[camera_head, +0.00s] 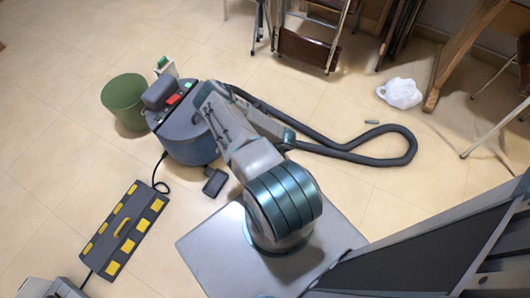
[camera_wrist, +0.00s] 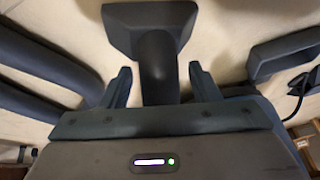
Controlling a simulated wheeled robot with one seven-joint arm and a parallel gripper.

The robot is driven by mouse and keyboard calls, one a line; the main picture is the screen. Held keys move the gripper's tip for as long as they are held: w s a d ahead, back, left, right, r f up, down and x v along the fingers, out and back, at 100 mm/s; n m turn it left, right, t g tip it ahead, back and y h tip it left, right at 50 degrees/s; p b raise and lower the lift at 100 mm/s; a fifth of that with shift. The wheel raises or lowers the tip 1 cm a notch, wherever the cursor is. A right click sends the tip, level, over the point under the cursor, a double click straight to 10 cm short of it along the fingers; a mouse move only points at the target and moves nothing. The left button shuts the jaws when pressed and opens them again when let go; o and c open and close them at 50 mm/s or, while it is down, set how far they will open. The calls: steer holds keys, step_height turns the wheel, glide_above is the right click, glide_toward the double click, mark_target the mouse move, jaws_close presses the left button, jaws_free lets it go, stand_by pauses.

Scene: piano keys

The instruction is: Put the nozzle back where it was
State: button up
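In the wrist view, a dark grey nozzle (camera_wrist: 150,25) has a flared head at the top and a round neck running down between my fingers. My gripper (camera_wrist: 160,75) is open, with one finger on each side of the neck and a small gap showing at both. The neck's lower end is hidden behind the gripper body. In the head view, the grey vacuum cleaner (camera_head: 190,150) stands left of my arm, which covers part of it. I cannot make out the fingertips there.
A black hose (camera_head: 350,155) loops over the floor to the right. A green bin (camera_head: 123,102) stands beside the vacuum, and a small dark piece (camera_head: 215,182) lies below it.

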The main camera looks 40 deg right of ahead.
steer(key=shift+r, duration=0.15)
steer(key=p+v, duration=0.5)
steer(key=v, duration=0.7)
steer(key=w+d+r+m+h, duration=0.15)
steer(key=w+r+h, duration=0.25)
steer(key=w+r, duration=0.85)
steer(key=w+a+r+m+h, duration=0.1)
steer(key=w+a+r, duration=0.1)
steer(key=r, duration=0.6)
steer(key=w+a+r, duration=0.2)
steer(key=r, duration=0.5)
steer(key=s+a+r+g, duration=0.1)
steer(key=s+a+r, duration=0.2)
steer(key=a+r, duration=0.4)
steer(key=s+a+r+g, duration=0.1)
steer(key=s+a+r, duration=0.3)
steer(key=r, duration=0.5)
steer(key=s+a+r+y, duration=0.1)
steer(key=s+a+r, duration=0.3)
steer(key=s, duration=0.3)
steer(key=s+a+r+n+g+y, duration=0.1)
steer(key=s+a+r, duration=0.4)
steer(key=s+a, duration=0.1)
steer(key=shift+s+a+r+g+y, duration=0.3)
steer(key=shift+s+a+y, duration=0.1)
steer(key=shift+a, duration=0.3)
